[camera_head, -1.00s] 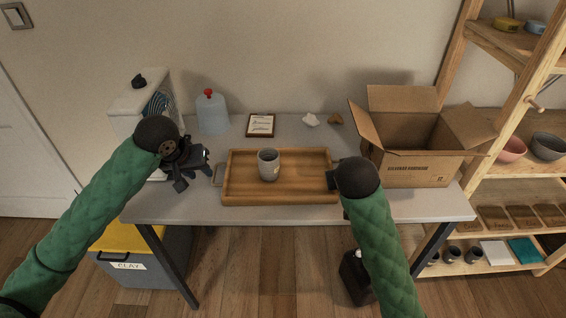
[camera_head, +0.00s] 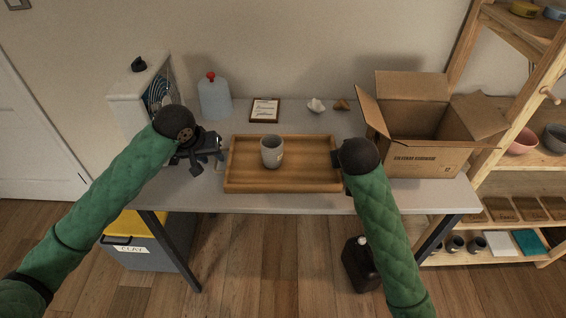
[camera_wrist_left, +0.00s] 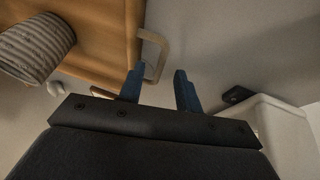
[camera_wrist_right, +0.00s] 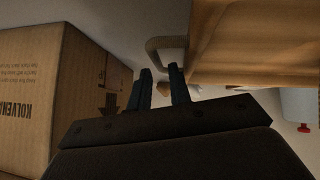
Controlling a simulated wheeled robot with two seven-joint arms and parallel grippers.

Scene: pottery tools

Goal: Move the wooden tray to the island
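The wooden tray (camera_head: 245,178) lies on the grey table with a ribbed grey cup (camera_head: 271,152) standing on it. The cup also shows in the left wrist view (camera_wrist_left: 38,48). My left gripper (camera_head: 218,150) is at the tray's left end, its fingers (camera_wrist_left: 158,88) apart close to the left loop handle (camera_wrist_left: 158,48). My right gripper (camera_head: 338,160) is at the tray's right end; its fingers (camera_wrist_right: 160,88) are apart near the right handle (camera_wrist_right: 160,45). Neither wrist view shows a finger closed on a handle. The right fingers are mostly hidden in the head view.
An open cardboard box (camera_head: 415,155) stands just right of my right gripper. A white appliance (camera_head: 140,100) and a water jug (camera_head: 214,98) stand at the back left. A framed card (camera_head: 265,110) lies behind the tray. A wooden shelf (camera_head: 500,110) is at the right.

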